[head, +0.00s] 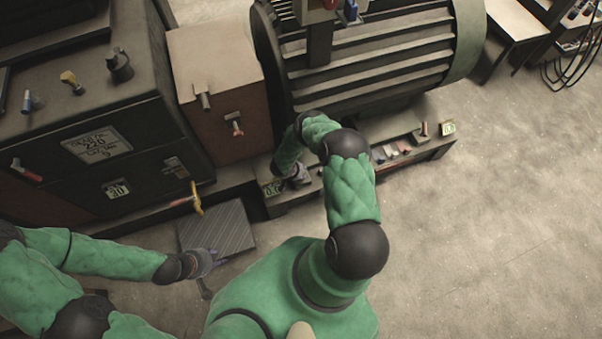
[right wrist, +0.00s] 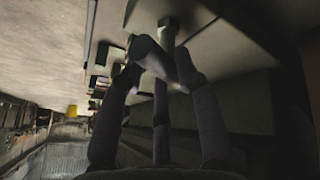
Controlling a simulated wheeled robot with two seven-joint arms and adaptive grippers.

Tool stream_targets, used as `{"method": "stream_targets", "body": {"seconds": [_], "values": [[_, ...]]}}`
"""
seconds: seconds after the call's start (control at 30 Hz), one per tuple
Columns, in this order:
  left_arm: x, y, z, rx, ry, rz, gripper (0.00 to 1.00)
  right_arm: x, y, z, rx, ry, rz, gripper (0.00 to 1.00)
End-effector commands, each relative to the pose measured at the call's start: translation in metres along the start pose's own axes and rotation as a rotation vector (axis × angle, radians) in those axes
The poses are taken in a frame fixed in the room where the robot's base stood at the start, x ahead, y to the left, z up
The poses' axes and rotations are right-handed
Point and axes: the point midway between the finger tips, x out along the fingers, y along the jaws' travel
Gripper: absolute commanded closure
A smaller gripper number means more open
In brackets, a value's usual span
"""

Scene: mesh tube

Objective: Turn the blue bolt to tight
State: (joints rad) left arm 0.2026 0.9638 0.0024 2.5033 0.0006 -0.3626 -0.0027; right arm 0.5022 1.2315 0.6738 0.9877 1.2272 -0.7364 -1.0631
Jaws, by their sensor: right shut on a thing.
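My right gripper (head: 298,176) is low at the near left corner of the motor's base. In the right wrist view its dark fingers (right wrist: 160,62) are closed together around a bolt (right wrist: 168,24). The bolt's shank and head stick out past the fingertips, against a pale flat surface. The light is dim, so its blue colour and how far it is turned in cannot be told. In the head view my gripper and arm hide this bolt. My left gripper (head: 212,272) hangs over the floor by the dark ribbed plate, its fingers apart and empty.
The large finned motor (head: 370,70) stands behind my right arm on its base (head: 425,150), with several small coloured parts on it. A dark cabinet (head: 100,150) with levers and a brown box (head: 215,60) stand left. A yellow-handled valve (head: 196,198) juts out.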

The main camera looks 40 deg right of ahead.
Motion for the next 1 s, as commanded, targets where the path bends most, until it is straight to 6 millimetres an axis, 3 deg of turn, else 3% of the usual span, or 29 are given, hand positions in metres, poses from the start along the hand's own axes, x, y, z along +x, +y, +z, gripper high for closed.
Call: {"method": "stream_targets", "body": {"seconds": [0.47,0.5,0.6,1.0], "values": [[0.0018,-0.0006,-0.0001,0.000,0.000,0.000,0.60,0.0005,0.0001,0.0018,0.014,-0.008,0.006,1.00],[0.0018,-0.0006,-0.0001,0.000,0.000,0.000,0.60,0.0005,0.0001,0.0018,0.014,-0.008,0.006,0.64],[0.0018,-0.0006,-0.0001,0.000,0.000,0.000,0.60,0.0005,0.0001,0.0015,0.014,-0.008,0.006,0.43],[0.0017,-0.0006,-0.0002,0.000,0.000,0.000,0.60,-0.0038,-0.0006,-0.0003,0.013,-0.005,0.005,0.43]]}}
